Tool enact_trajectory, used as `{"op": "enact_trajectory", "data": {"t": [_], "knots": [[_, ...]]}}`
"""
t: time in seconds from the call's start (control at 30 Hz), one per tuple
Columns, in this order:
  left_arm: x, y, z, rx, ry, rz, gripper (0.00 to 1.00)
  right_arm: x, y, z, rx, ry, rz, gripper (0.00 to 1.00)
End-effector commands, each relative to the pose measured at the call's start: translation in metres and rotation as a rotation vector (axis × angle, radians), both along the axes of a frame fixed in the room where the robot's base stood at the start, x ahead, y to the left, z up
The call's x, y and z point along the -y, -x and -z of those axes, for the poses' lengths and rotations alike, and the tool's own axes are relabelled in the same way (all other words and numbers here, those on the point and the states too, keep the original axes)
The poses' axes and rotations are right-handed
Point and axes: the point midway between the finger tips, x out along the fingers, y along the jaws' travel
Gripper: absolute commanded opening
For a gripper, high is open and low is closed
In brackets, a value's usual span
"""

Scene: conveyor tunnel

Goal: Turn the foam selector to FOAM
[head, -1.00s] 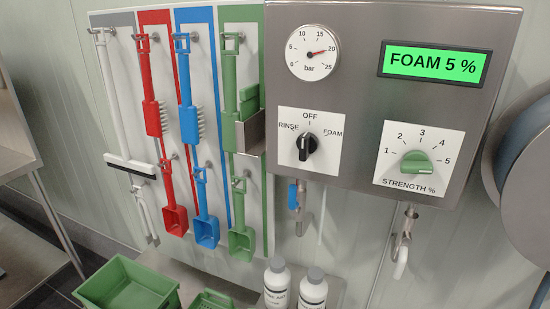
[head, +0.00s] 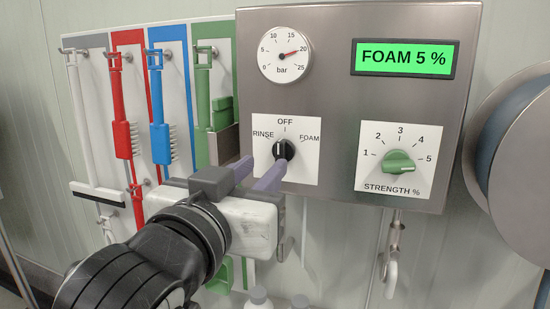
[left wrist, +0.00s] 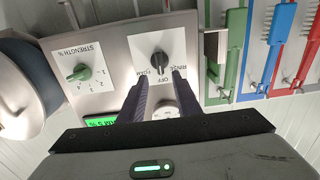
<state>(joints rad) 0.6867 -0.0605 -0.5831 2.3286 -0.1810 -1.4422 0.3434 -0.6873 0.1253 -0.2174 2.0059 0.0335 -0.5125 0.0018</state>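The foam selector (head: 284,148) is a black knob on a white plate marked RINSE, OFF and FOAM. It has a white line on its face; I cannot tell for sure which mark it points to. It also shows in the left wrist view (left wrist: 159,59), just beyond and between the fingertips. The display (head: 404,58) reads FOAM 5 %. My left gripper (head: 263,166) is open, its two purple-grey fingers apart, just below and left of the knob in the head view. In the left wrist view the fingers (left wrist: 159,76) show nothing between them. My right gripper is not in view.
The green strength knob (head: 398,161) sits to the right on the same steel panel (head: 345,110). A pressure gauge (head: 285,55) is above the selector. Coloured brushes (head: 160,140) hang on a board at left. A hose reel (head: 520,150) stands at right. A pipe (head: 391,265) hangs below the panel.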

Motion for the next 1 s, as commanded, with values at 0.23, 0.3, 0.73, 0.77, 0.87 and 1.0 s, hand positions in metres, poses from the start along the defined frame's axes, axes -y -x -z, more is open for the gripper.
{"op": "enact_trajectory", "data": {"t": [0.23,0.3,0.73,0.77,0.87,1.0], "knots": [[0.014,-0.045,0.0,-0.002,-0.002,-0.002,0.3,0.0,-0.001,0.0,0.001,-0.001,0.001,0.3],[0.017,-0.054,0.0,-0.001,0.0,-0.001,0.3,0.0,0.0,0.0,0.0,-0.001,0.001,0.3],[0.022,-0.069,0.0,0.0,0.001,0.0,0.3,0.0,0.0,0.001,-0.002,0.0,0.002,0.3],[0.022,-0.069,0.0,0.0,0.001,0.0,0.3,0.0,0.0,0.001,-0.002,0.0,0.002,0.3],[0.022,-0.069,0.0,0.0,0.001,0.0,0.17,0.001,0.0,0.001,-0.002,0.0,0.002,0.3],[0.022,-0.069,0.0,0.0,0.001,0.0,0.0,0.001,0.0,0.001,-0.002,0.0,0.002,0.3]]}}
